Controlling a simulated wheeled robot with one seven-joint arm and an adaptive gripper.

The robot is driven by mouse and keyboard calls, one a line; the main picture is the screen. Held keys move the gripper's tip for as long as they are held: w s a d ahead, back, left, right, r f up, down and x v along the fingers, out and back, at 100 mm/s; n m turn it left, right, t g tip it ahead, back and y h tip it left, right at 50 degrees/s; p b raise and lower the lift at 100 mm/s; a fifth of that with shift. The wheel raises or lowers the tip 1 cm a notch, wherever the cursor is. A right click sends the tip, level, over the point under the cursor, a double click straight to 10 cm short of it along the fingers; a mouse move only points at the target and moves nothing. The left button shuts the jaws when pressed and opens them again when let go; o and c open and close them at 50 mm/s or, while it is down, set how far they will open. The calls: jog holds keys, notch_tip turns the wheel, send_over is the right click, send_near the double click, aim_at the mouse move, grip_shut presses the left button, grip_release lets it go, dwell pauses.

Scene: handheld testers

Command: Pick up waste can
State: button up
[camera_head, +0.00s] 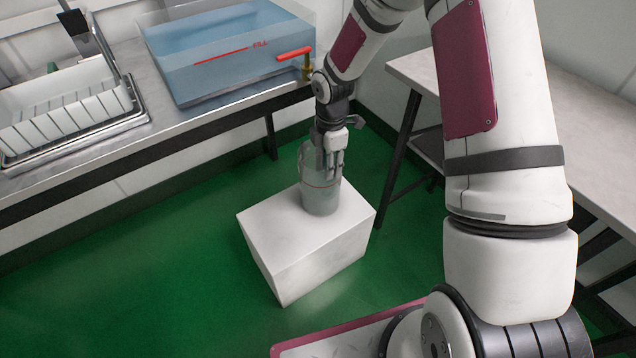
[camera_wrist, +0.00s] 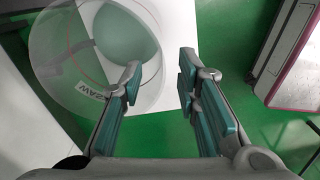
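The waste can (camera_head: 319,201) is a clear, greyish cylinder standing upright on a white block. In the wrist view the can (camera_wrist: 62,62) fills the upper left, seen from above, with a small label on its side. My gripper (camera_head: 335,172) points down at the can's upper right side in the head view. In the wrist view my gripper (camera_wrist: 160,82) has its teal-padded fingers apart. The left finger overlaps the can's right side, and the can's edge shows in the gap. I cannot tell whether a finger is inside the can or touching it.
The white block (camera_head: 310,250) stands on green floor. A steel bench (camera_head: 150,125) behind it holds a blue tank (camera_head: 225,60) with a red-handled tap (camera_head: 296,54) and a white dish rack (camera_head: 60,125). Another table (camera_head: 575,120) is at the right. Floor left of the block is clear.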

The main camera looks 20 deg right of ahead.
notch_tip(320, 180, down, 9)
jog(key=b, duration=0.3)
jog(key=shift+f+b, duration=0.2)
jog(key=shift+b, duration=0.1)
jog(key=shift+a, duration=0.1)
jog(key=shift+c, duration=0.6)
grip_shut()
jog(key=shift+r, duration=0.1)
